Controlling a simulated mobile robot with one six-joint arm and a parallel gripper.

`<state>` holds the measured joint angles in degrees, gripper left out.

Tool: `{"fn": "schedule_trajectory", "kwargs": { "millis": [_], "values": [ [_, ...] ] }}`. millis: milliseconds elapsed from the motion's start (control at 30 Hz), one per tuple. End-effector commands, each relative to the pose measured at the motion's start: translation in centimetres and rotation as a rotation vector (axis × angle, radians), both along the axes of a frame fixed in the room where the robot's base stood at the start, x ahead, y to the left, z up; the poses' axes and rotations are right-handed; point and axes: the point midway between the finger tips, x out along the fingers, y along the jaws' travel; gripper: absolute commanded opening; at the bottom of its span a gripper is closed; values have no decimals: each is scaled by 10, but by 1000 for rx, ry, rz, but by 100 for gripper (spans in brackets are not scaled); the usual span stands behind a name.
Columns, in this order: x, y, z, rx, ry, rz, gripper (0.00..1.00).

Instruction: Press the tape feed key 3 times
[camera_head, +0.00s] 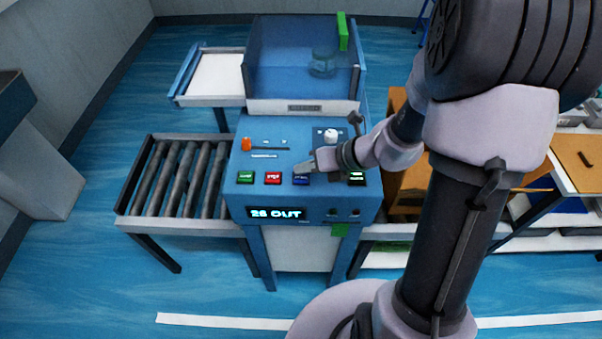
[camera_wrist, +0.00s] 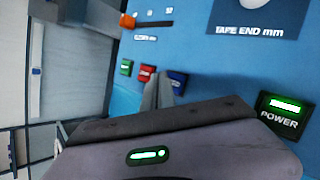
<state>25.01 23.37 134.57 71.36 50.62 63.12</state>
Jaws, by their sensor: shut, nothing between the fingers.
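The blue machine's sloped panel (camera_head: 262,207) carries a row of keys: a green key (camera_head: 245,177), a red key (camera_head: 273,178), a blue key (camera_head: 301,180) and a dark power key with a green light (camera_head: 356,179). The labels on the green, red and blue keys are too small to read, so I cannot tell which is tape feed. My gripper (camera_head: 303,168) is shut and empty, its tip just over the blue key. In the wrist view my fingertips (camera_wrist: 158,92) are beside the blue key (camera_wrist: 178,82); I cannot tell whether they touch it.
A lit display (camera_head: 277,214) below the keys shows a number and "OUT". An orange-knobbed slider (camera_head: 246,144) and a white knob (camera_head: 331,137) sit above the keys. A roller conveyor (camera_head: 178,175) stands left. A clear-walled box (camera_head: 303,60) is behind, and a wooden-topped bench (camera_head: 577,160) stands right.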

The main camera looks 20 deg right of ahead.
Motion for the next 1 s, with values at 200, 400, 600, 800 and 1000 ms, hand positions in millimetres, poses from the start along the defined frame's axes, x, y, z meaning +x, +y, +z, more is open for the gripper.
{"fn": "schedule_trajectory", "kwargs": {
  "millis": [200,400,600,800,1000],
  "values": [
    [0,0,-1,0,0,0,0],
    [0,0,13,0,0,0,0],
    [0,0,34,0,0,0,0],
    [0,0,52,0,0,0,0],
    [0,0,49,0,0,0,0]
  ]
}}
